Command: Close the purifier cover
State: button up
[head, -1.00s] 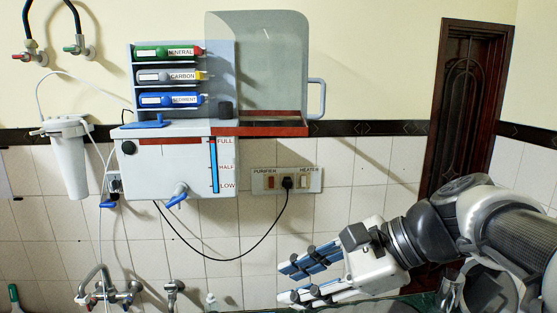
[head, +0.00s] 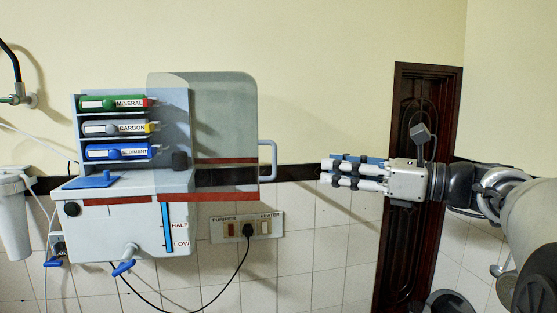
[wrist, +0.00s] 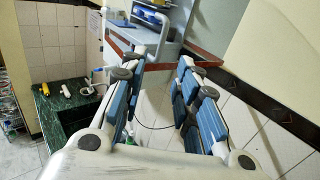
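The purifier cover (head: 225,120) is a clear grey panel with a red lower band. It stands open, extending right of the purifier body (head: 120,225). Its pale blue handle (head: 268,160) is on the cover's right edge. My gripper (head: 324,172) points left at about the handle's height, with a gap in the picture between fingertips and handle. In the wrist view my gripper (wrist: 163,62) has its blue-padded fingers spread with nothing held between them. The cover (wrist: 212,25) shows beyond the fingers there; the fingers partly hide the purifier area.
Green, grey and blue cartridges (head: 115,128) sit on the purifier's shelves. A socket panel (head: 247,227) with a black plug and cable is below the cover. A dark door (head: 412,255) stands behind my arm. A dark green counter (wrist: 75,107) with small items is lower left.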

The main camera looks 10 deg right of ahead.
jog(key=p+x, duration=0.1)
jog(key=x, duration=1.2)
jog(key=shift+w+p, duration=0.15)
jog(key=shift+p, duration=0.15)
jog(key=shift+f, duration=0.1)
jog(key=shift+c, duration=0.4)
grip_shut()
